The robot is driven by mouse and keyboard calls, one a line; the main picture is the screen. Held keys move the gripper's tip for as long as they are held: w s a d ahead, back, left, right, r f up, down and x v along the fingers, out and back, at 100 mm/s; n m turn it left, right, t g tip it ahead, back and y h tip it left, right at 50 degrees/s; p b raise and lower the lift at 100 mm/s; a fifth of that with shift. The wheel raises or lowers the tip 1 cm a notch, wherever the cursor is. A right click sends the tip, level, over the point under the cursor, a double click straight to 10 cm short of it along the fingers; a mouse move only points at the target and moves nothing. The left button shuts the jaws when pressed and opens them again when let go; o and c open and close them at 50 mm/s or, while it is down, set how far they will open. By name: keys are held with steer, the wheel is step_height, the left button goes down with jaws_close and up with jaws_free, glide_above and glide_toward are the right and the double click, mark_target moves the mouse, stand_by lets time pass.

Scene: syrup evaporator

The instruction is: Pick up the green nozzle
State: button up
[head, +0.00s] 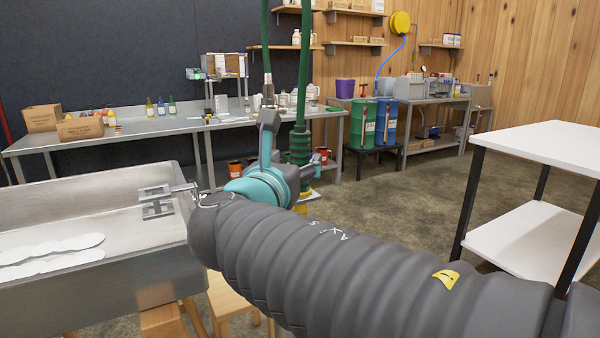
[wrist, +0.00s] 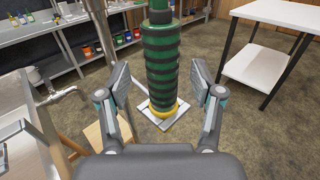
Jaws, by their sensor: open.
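The green nozzle (wrist: 162,62) is a dark green ribbed upright cylinder with a yellow lower end. In the wrist view it stands between the two spread fingers of my gripper (wrist: 160,82), with gaps on both sides. My gripper is open and empty. In the head view the nozzle (head: 300,145) hangs from a green hose beside my gripper (head: 284,150), and my gripper and arm hide part of it. A pale square stool top (wrist: 160,122) is below its yellow end.
A metal evaporator pan (head: 120,285) with an outlet pipe (head: 165,198) is at the left. A white two-level table (head: 555,142) stands at the right. Steel benches with bottles and boxes line the back. Open floor (head: 390,205) lies between.

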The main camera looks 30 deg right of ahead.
mark_target(297, 161)
steer(key=shift+x, duration=1.55)
steer(key=shift+f, duration=0.1)
steer(key=shift+s, duration=0.1)
jaws_close()
